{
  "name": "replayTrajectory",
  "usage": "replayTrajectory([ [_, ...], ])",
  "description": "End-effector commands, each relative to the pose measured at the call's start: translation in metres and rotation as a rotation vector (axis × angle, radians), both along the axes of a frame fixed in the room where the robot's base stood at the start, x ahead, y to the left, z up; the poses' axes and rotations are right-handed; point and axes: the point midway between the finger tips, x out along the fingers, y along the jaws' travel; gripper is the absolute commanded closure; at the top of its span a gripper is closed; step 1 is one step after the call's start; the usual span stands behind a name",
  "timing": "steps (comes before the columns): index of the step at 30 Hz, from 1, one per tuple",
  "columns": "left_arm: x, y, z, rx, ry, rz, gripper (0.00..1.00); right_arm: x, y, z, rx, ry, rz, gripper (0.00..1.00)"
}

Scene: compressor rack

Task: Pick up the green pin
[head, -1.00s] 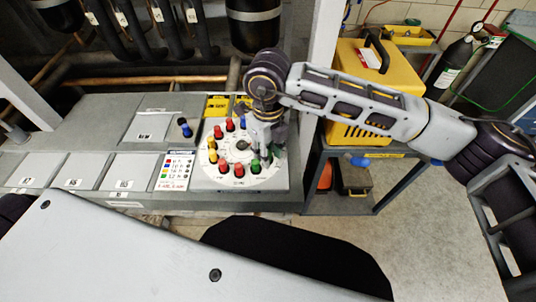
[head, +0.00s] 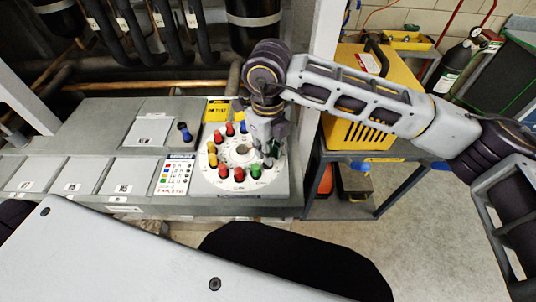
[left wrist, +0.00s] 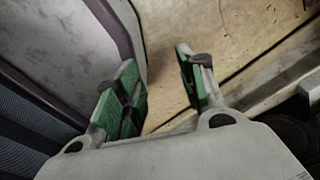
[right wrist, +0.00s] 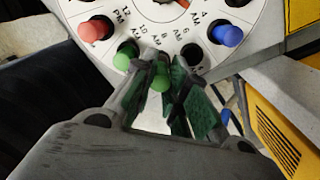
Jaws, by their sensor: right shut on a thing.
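The round white dial board (head: 222,184) stands on the grey bench, with red, yellow, blue and green pins around it. My right gripper (right wrist: 160,82) is at the dial's right side, its green-padded fingers shut on a green pin (right wrist: 161,74). Whether this pin is still in its hole cannot be told. A second green pin (right wrist: 126,56) stands just beside the left finger; it also shows in the head view (head: 257,170). My right gripper hides part of the dial in the head view. My left gripper (left wrist: 160,82) is open and empty, away from the dial.
A blue pin (right wrist: 228,34) and a pink-red pin (right wrist: 96,28) stand elsewhere on the dial. A separate blue-topped pin (head: 184,131) stands on the bench left of it. A yellow case (head: 372,100) on a cart is close on the right.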

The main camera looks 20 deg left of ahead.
Motion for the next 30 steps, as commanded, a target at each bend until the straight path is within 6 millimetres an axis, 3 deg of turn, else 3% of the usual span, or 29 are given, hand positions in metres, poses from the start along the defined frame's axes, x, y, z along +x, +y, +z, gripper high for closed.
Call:
replayTrajectory([
  [8,0.007,0.003,-0.005,0.002,-0.009,0.0,0.6,0.0,0.0,0.042,0.0,-0.004,0.001,0.98],
  [15,-0.001,0.022,-0.006,0.023,0.0,-0.003,0.6,0.0,0.0,0.068,0.0,-0.001,0.0,0.98],
  [30,-0.012,0.015,-0.008,0.017,0.014,-0.003,0.6,0.0,0.0,0.076,0.0,0.0,0.0,0.98],
])
